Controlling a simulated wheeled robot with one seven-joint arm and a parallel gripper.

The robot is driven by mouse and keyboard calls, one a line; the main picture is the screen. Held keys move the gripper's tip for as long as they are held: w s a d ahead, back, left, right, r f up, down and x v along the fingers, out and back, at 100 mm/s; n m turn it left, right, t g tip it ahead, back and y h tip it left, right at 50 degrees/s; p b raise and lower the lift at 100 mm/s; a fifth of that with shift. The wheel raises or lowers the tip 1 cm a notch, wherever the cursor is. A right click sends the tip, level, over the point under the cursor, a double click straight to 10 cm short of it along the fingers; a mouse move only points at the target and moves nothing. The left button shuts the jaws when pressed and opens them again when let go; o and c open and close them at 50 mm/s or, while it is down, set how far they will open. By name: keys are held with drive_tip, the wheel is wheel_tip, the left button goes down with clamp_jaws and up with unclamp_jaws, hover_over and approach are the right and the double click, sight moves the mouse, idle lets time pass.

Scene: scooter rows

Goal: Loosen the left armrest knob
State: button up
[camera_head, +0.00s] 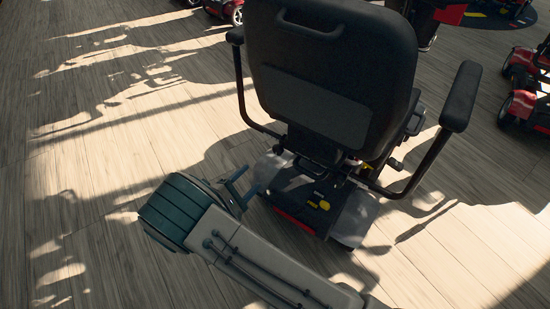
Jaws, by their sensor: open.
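A mobility scooter with a black seat (330,65) stands at the centre of the head view, seen from behind. Its left armrest (236,37) is at the left of the backrest, with a bent tube (241,90) running down and in under the seat. I cannot make out the left armrest knob; the area under the seat is dark and small. My gripper (249,181) is open and empty, low at the left of the scooter's rear, below the armrest tube. I cannot tell whether it touches the scooter.
The right armrest (461,97) sticks out on the other side. Another red scooter (523,95) stands at the right edge. The wooden floor (100,120) at left is clear.

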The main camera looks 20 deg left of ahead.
sight(276, 152)
drive_tip(key=shift+y, duration=0.3)
drive_tip(key=b+x, duration=0.3)
drive_tip(key=x, duration=1)
drive_tip(key=shift+w, duration=0.4)
drive_tip(key=c, duration=1)
